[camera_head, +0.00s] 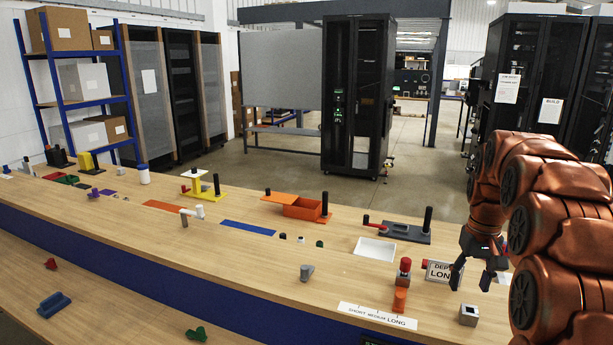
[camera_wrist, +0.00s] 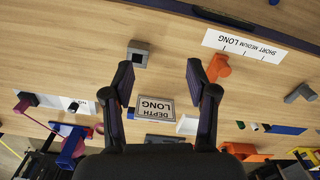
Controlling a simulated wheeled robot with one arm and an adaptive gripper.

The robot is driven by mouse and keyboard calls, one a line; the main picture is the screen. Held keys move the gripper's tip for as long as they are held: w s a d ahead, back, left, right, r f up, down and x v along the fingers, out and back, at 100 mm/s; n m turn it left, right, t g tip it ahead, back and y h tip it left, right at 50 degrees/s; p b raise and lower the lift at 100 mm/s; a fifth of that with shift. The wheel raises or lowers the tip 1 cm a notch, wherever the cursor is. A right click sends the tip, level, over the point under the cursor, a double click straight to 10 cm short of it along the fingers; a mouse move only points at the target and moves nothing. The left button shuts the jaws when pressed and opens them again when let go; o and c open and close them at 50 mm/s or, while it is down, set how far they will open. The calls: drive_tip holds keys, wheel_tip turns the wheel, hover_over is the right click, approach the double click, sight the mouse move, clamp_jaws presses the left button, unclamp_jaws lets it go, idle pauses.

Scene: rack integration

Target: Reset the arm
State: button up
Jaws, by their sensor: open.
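My gripper (camera_head: 472,282) hangs at the right end of the long wooden bench (camera_head: 250,290), fingers pointing down. It is open, with nothing between its fingers. In the wrist view my gripper (camera_wrist: 160,68) has its two dark fingers spread wide, with bare bench top between the tips. My copper-coloured arm bends in from the right edge in the head view. The fingers appear above the bench; their exact height is hard to tell.
A "DEPTH LONG" sign (camera_head: 440,273) stands close to my gripper. A grey hollow block (camera_head: 469,315), an orange piece (camera_head: 400,300) and a SHORT MEDIUM LONG strip (camera_head: 378,316) are nearby. A white tray (camera_head: 374,249) lies left. Black racks (camera_head: 357,95) stand behind.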

drive_tip(key=s+a+f, duration=0.2)
drive_tip(key=s+a, duration=0.4)
drive_tip(key=s, duration=0.5)
drive_tip(key=s+a+f+n+g, duration=0.1)
drive_tip(key=s+a, duration=0.5)
drive_tip(key=s, duration=0.6)
drive_tip(key=s+a+f, duration=0.3)
drive_tip(key=s+a, duration=0.3)
drive_tip(key=s, duration=0.5)
drive_tip(key=shift+s+a+n+g, duration=0.2)
drive_tip(key=shift+a+n+g, duration=0.1)
drive_tip(key=shift+a+n, duration=0.1)
